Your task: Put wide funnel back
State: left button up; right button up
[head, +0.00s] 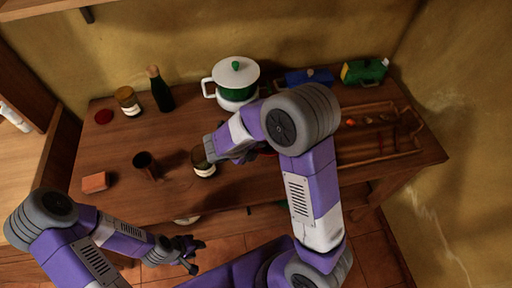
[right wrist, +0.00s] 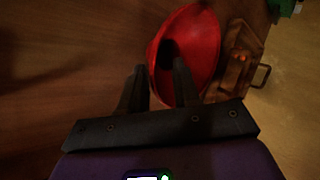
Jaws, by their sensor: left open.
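The wide red funnel (right wrist: 197,30) lies on the wooden table in the right wrist view, its wide mouth partly facing the camera. In the head view my right arm hides it, except for a red sliver beside the hand. My right gripper (right wrist: 159,66) has its fingers apart, with the funnel's left rim in the gap between them in the picture. The right finger overlaps the funnel; I cannot tell whether either finger touches it. My left gripper (head: 196,256) is open and empty, in front of the table's front edge.
A wooden tray (head: 418,152) with small items is on the right. A white-green pot (head: 236,78), dark bottle (head: 161,92), jars (head: 128,101) (head: 203,164), dark cup (head: 145,163), brick-coloured block (head: 95,182), blue object (head: 306,78) and green can (head: 364,71) stand around.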

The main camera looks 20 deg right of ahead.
jog(key=shift+a+r, duration=0.1)
jog(key=shift+r, duration=0.15)
jog(key=p+v, duration=0.3)
jog(key=v, duration=0.8)
jog(key=shift+a+r, duration=0.2)
jog(key=shift+r, duration=0.1)
